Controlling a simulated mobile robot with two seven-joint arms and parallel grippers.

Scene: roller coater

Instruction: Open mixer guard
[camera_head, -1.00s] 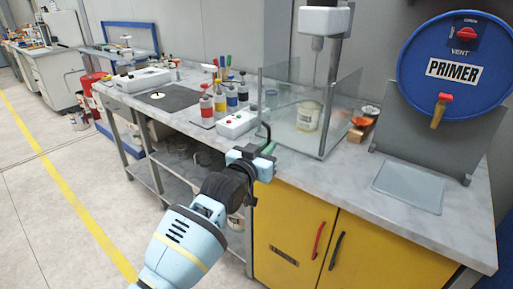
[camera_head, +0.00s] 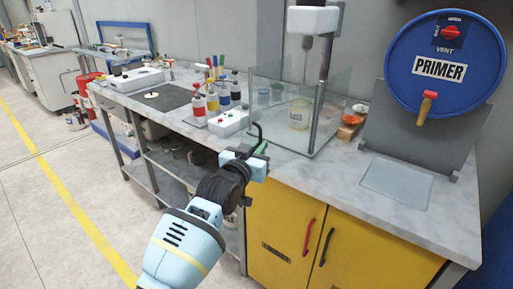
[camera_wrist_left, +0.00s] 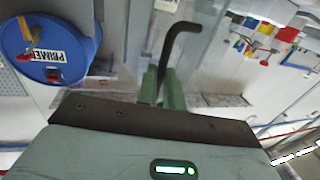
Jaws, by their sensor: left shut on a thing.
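The mixer guard is a box of clear glass panels (camera_head: 282,137) on the marble bench. It stands around the mixer, which has a white head (camera_head: 312,19) and a vertical shaft. A pale container (camera_head: 299,114) stands behind the glass. A bent black handle (camera_head: 259,130) rises at the guard's front left and shows large in the left wrist view (camera_wrist_left: 172,45). My left gripper (camera_head: 259,149) is shut on the handle's lower part, its green fingers (camera_wrist_left: 162,88) on either side. The grip hides where the handle joins the guard. My right gripper is out of view.
A blue PRIMER drum (camera_head: 440,65) with a tap stands at the right. Yellow cabinet doors (camera_head: 285,240) are below the bench. Floor at the left is clear.

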